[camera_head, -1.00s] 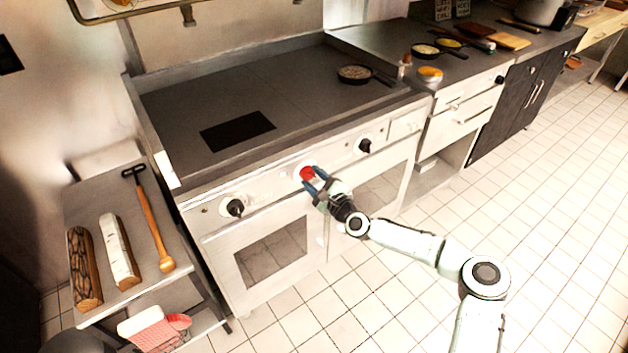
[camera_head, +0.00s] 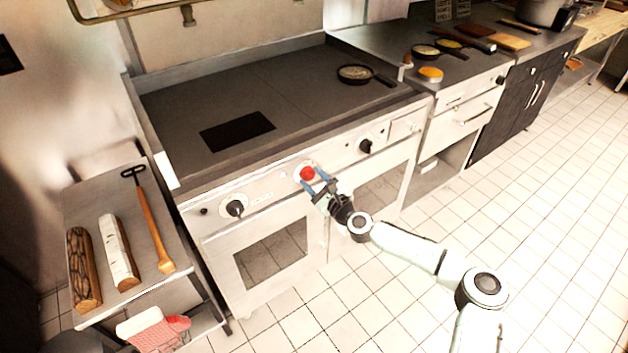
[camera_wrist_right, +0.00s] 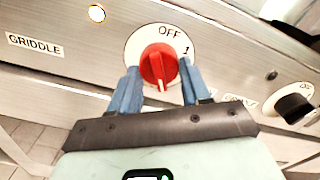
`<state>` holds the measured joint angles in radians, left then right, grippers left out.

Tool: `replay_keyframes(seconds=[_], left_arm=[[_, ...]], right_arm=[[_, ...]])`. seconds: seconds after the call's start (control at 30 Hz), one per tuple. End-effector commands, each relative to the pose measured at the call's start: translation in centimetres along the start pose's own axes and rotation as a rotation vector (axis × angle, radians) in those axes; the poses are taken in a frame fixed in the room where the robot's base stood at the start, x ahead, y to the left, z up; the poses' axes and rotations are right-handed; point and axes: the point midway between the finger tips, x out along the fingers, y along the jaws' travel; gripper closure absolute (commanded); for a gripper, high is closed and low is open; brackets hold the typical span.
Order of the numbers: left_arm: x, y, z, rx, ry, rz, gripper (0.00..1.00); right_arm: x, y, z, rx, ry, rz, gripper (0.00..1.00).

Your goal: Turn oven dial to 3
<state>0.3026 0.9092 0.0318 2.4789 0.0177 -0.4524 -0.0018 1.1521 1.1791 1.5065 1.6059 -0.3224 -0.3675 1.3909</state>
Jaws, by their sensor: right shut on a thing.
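The red oven dial (camera_head: 307,174) sits on the front panel of the range, between two black knobs. In the right wrist view the red dial (camera_wrist_right: 158,63) has a white plate around it, with "OFF" above and "1" at its upper right. A pale mark on the dial points down, towards my gripper. The other numbers are hidden or out of view. My right gripper (camera_head: 318,186) is at the dial, its two blue fingers on either side of it; in the wrist view the gripper (camera_wrist_right: 161,88) is shut on the dial. My left gripper is not in view.
Black knobs flank the dial, one on the left (camera_head: 235,208) and one on the right (camera_head: 365,146). Oven doors lie below. A pan (camera_head: 355,74) stands on the range top. A side table with logs stands at left; the tiled floor at right is clear.

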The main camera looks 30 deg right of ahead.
Motion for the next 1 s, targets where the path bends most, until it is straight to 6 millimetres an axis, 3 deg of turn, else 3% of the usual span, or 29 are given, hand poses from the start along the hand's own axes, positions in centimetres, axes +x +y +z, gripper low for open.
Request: replay_keyframes(seconds=[0.13,0.17,0.2,0.5,0.67,1.0], left_arm=[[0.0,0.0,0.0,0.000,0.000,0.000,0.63],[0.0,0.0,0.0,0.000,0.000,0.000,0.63],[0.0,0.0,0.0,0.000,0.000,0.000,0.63],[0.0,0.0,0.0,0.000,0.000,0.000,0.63],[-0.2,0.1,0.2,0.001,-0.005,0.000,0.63],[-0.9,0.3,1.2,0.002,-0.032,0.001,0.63]], right_arm=[[0.0,0.1,0.1,0.003,-0.002,0.002,0.83],[0.0,0.1,0.1,0.003,-0.002,0.002,0.43],[0.0,0.1,0.1,0.002,-0.001,0.002,0.30],[-0.1,0.0,0.0,0.001,0.000,0.000,0.29],[-1.2,-0.1,-0.1,0.001,0.001,0.000,0.29],[-8.5,-0.1,0.0,0.003,0.001,-0.001,0.29]])
